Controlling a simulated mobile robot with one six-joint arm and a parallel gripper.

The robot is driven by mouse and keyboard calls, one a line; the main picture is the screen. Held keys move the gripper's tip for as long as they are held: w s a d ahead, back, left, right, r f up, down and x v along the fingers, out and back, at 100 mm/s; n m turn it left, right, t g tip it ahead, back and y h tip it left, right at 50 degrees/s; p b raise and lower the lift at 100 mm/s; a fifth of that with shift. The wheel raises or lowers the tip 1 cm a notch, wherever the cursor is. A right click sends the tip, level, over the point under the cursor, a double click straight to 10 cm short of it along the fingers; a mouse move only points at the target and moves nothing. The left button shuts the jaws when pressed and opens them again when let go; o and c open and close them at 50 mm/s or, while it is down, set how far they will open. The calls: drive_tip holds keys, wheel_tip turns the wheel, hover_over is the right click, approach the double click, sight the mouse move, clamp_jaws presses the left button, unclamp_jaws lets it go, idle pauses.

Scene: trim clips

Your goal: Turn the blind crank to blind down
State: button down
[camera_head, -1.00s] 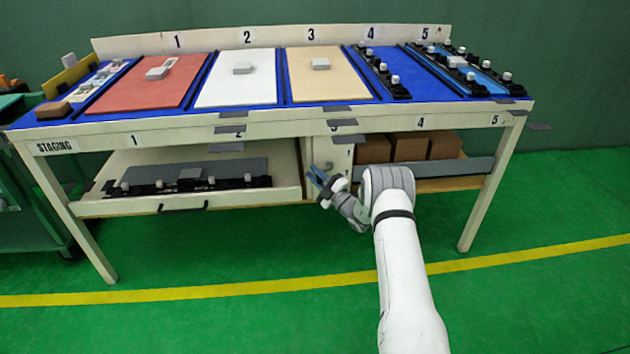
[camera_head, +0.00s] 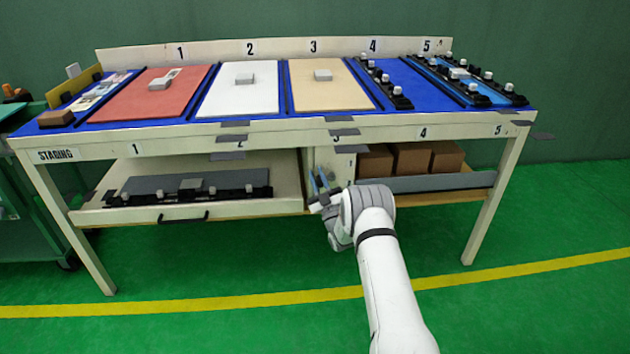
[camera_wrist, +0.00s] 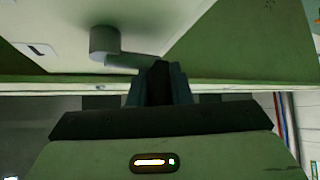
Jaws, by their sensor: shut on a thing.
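The blind crank shows in the wrist view as a grey round hub (camera_wrist: 104,42) on a pale panel (camera_wrist: 60,15), with a short arm running right toward my fingers. My gripper (camera_wrist: 158,78) is shut on the crank's outer end, which is mostly hidden between the dark fingers. In the head view my gripper (camera_head: 319,182) is at the pale panel under the bench, between the open drawer and the box shelf. The crank is too small and covered there to make out its angle.
The bench (camera_head: 290,130) stands above my gripper, with small dark tabs jutting from its front edge. An open drawer (camera_head: 255,205) with a black handle is to the left. Brown boxes (camera_head: 410,158) sit on the shelf to the right. The green floor in front is clear.

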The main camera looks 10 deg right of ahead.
drive_tip(key=shift+a+r, duration=0.15)
drive_tip(key=shift+r, duration=0.05)
drive_tip(key=c, duration=1.3)
unclamp_jaws()
drive_tip(key=shift+f, duration=0.1)
drive_tip(key=p+v, duration=0.2)
drive_tip(key=v, duration=0.5)
drive_tip(key=shift+s+d+f, duration=0.2)
drive_tip(key=shift+s, duration=0.1)
